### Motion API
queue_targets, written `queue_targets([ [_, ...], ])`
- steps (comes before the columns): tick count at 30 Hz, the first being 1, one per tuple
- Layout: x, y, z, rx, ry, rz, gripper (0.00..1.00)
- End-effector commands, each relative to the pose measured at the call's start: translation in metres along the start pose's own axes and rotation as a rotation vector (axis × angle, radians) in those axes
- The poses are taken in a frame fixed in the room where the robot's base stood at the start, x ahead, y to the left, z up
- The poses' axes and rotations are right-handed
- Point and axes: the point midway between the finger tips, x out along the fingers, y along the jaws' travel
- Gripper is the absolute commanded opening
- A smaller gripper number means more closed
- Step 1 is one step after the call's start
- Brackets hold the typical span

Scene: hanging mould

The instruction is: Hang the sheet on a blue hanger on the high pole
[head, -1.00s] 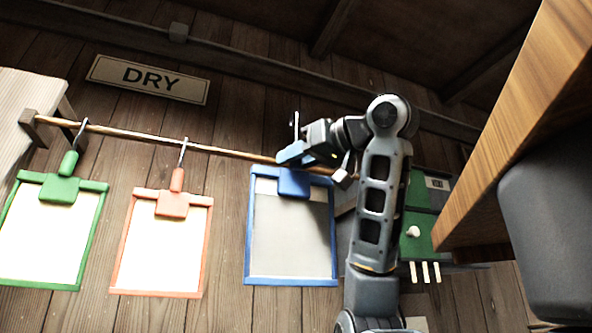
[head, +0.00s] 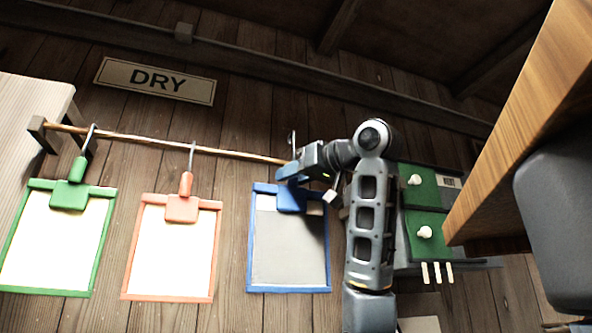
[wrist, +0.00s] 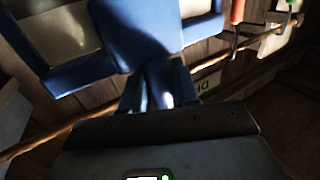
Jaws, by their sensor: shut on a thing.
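The sheet is in a blue frame (head: 289,288) and hangs from a blue hanger (head: 290,199). My gripper (head: 293,173) is shut on the blue hanger, close to the pole (head: 230,152). The hanger's hook rises above my gripper in the head view, near the pole. I cannot tell whether the hook rests on the pole. The wrist view shows the blue hanger (wrist: 145,35) right in front of my gripper (wrist: 158,100), with the pole running behind. The fingertips are partly dark and blurred.
A green hanger (head: 70,195) and an orange hanger (head: 182,208) with framed sheets hang on the pole to the left. A DRY sign (head: 156,81) is on the wall above. A unit with green panels (head: 428,222) stands right of my arm, and a wooden edge (head: 510,130) is at far right.

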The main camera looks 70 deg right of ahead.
Motion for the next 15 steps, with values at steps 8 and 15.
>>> queue_targets([
  [8, 0.018, 0.010, 0.000, 0.001, -0.001, 0.000, 0.00],
  [15, 0.034, 0.017, -0.001, 0.000, -0.001, -0.001, 0.00],
])
